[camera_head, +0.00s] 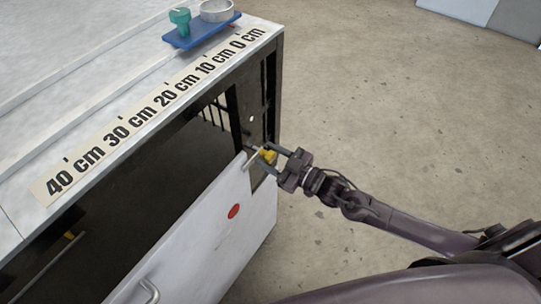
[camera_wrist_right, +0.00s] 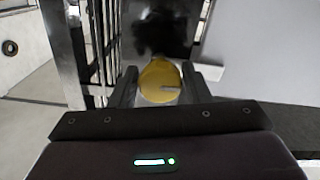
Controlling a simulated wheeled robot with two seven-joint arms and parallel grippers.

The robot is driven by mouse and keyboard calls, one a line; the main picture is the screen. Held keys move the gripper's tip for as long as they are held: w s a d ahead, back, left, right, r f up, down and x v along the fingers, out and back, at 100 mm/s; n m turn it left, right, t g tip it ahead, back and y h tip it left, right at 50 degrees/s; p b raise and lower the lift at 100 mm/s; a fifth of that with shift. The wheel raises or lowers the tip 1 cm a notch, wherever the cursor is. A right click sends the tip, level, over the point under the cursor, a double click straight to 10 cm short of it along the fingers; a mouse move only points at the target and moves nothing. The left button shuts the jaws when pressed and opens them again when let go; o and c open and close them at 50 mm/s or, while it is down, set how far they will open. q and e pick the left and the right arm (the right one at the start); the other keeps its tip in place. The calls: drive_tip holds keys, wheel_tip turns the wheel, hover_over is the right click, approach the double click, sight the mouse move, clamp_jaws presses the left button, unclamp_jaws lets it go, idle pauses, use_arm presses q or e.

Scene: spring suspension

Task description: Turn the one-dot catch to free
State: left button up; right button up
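A yellow catch knob (camera_head: 268,156) sits by the top corner of the white door panel, beside the cabinet's dark frame. It also shows in the right wrist view (camera_wrist_right: 160,82), with a pale bar across its face. My right gripper (camera_head: 266,154) has a finger on each side of the knob. The fingers (camera_wrist_right: 160,88) lie very close to its edges; whether they press on it I cannot tell. No dot marking is readable on the knob. A second yellow piece (camera_head: 69,235) shows inside the cabinet at lower left. My left gripper is out of view.
The white door panel (camera_head: 200,262), with a red oval and a handle (camera_head: 150,290), stands in front of the dark cabinet opening. A centimetre scale (camera_head: 140,118) runs along the cabinet top. A blue tray (camera_head: 207,32) holds a green piece and a round cup. The floor at right is clear.

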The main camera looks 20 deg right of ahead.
clamp_jaws()
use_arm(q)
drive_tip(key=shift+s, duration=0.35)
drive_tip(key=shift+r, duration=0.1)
use_arm(e)
drive_tip(key=shift+m, duration=0.3)
drive_tip(key=m+p, duration=0.1)
drive_tip(key=m, duration=0.2)
drive_tip(key=shift+r+p, duration=0.15)
drive_tip(key=shift+p, duration=0.25)
drive_tip(key=m+p, duration=0.2)
drive_tip(key=m, duration=0.4)
drive_tip(key=m+p, duration=0.2)
drive_tip(key=m, duration=0.2)
drive_tip(key=shift+d, duration=0.1)
use_arm(q)
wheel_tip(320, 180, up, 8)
drive_tip(key=p, duration=0.2)
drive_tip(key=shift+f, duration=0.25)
use_arm(e)
drive_tip(key=shift+m, duration=2.2)
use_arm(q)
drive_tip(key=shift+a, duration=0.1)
